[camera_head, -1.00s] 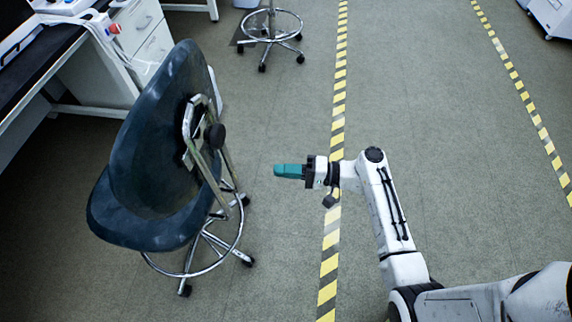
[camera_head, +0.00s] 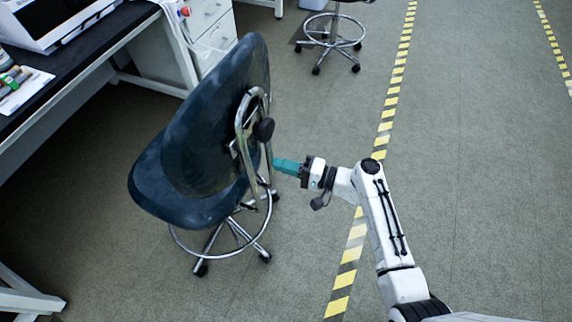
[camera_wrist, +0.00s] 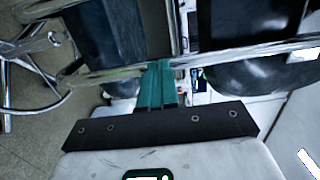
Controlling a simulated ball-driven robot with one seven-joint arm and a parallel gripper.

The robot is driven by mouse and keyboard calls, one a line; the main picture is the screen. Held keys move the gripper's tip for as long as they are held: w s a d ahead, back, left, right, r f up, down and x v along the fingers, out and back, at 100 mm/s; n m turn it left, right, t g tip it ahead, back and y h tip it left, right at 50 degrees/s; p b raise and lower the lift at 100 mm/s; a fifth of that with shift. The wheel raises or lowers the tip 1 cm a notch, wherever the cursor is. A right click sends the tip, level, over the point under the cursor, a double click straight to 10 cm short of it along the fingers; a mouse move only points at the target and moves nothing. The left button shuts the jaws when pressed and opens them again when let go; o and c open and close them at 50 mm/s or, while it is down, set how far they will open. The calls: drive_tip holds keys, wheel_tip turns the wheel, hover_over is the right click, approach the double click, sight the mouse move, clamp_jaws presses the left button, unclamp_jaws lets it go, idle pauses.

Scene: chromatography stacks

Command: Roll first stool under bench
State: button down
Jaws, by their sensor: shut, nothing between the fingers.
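The first stool (camera_head: 200,165) has a dark blue seat and backrest, a chrome back frame, a foot ring and casters. It stands on the floor to the left of my arm, in front of the bench (camera_head: 85,60). My gripper (camera_head: 277,164) has teal fingers that are shut and empty. The fingertips are at the stool's chrome back frame, touching it or very close. In the wrist view the shut fingers (camera_wrist: 158,75) point at a chrome bar (camera_wrist: 110,72) that crosses just ahead of them. The open space under the bench is partly hidden by the stool.
A second stool (camera_head: 332,40) stands at the far end beside the white drawers (camera_head: 208,20). A white instrument (camera_head: 50,20) sits on the bench. A bench leg (camera_head: 25,298) stands at the lower left. The floor right of the yellow and black tape (camera_head: 385,130) is clear.

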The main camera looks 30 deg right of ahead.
drive_tip(key=b+x, duration=1.7)
drive_tip(key=x, duration=1.6)
drive_tip(key=shift+w+a+f+b, duration=0.2)
drive_tip(key=shift+w+b, duration=0.1)
drive_tip(key=shift+b, duration=0.1)
drive_tip(key=shift+w+r, duration=0.1)
drive_tip(key=shift+d, duration=0.1)
